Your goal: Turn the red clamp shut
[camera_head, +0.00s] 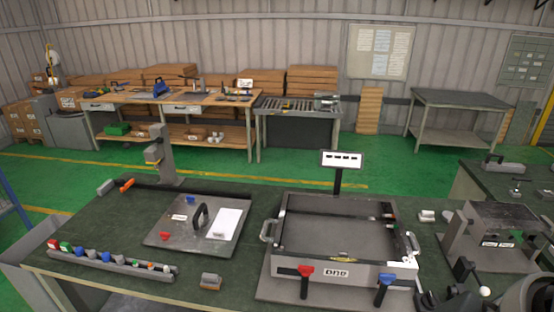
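The red clamp (306,271) sits on the front wall of a grey open-topped box (338,237), left of the white label (336,273). Its red head is on top and a stem hangs below. A similar blue clamp (386,281) is on the same wall, to the right. At the bottom right edge, dark and grey parts that look like my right arm and gripper (442,299) show, right of the blue clamp and apart from the red one. Its fingers are too dark and cut off to read. My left gripper is not in view.
A plate with a black handle (200,216) lies left of the box. A rack of small coloured parts (108,262) and a small grey block (210,281) are on the green bench (100,228). A metal fixture (492,236) stands at right. Bench is clear between block and plate.

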